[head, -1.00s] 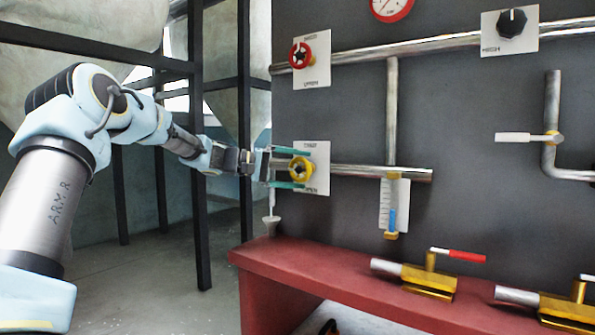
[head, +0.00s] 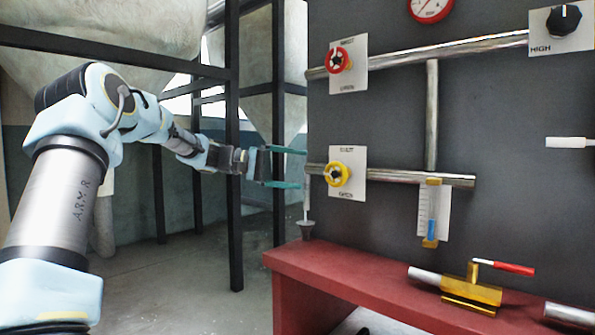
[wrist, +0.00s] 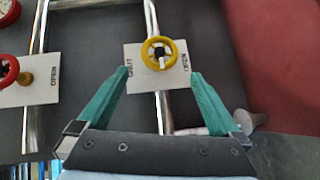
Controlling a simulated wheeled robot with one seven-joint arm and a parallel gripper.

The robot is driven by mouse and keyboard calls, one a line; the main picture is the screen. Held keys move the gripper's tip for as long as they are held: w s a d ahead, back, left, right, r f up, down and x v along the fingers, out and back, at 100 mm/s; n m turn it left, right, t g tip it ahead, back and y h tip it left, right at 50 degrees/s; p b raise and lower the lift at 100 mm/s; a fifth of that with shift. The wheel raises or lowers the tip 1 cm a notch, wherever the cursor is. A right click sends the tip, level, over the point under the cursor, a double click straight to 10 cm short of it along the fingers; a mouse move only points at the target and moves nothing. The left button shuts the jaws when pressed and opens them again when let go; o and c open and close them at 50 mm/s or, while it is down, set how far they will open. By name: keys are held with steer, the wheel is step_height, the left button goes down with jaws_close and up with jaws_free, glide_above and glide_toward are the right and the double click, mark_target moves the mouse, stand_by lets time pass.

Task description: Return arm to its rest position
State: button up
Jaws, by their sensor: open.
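My gripper (head: 290,168) is open and empty, to the left of the yellow valve wheel (head: 337,174) in the head view. In the wrist view the two teal fingers are spread apart, and the yellow wheel (wrist: 164,53) on its white plate lies ahead, between and beyond the fingertips (wrist: 160,74). A gap shows between the fingers and the wheel. My arm reaches in from the left side of the head view.
A red valve wheel (head: 339,60) sits above the yellow one. A red bench (head: 350,283) juts out below the panel, bearing a gold valve with a red handle (head: 472,290). Dark frame posts (head: 233,150) stand behind my arm. Open floor lies at the lower left.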

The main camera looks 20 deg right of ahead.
steer(key=shift+f, duration=0.1)
steer(key=s+a+f+n+t+y, duration=0.1)
steer(key=s+a+f+y, duration=0.35)
steer(key=f, duration=0.45)
steer(key=s+a+f+n+t+y, duration=0.25)
steer(key=a+f, duration=0.25)
steer(key=f, duration=0.3)
steer(key=s+a+f+t+y, duration=0.1)
steer(key=s+a+f+y, duration=0.35)
steer(key=s+a, duration=0.55)
steer(key=s+a+f+t+y, duration=0.1)
steer(key=s+a+f+y, duration=0.4)
steer(key=a, duration=0.9)
step_height(320, 180, up, 19)
steer(key=p, duration=2)
steer(key=shift+s+h, duration=0.2)
steer(key=shift+h, duration=0.25)
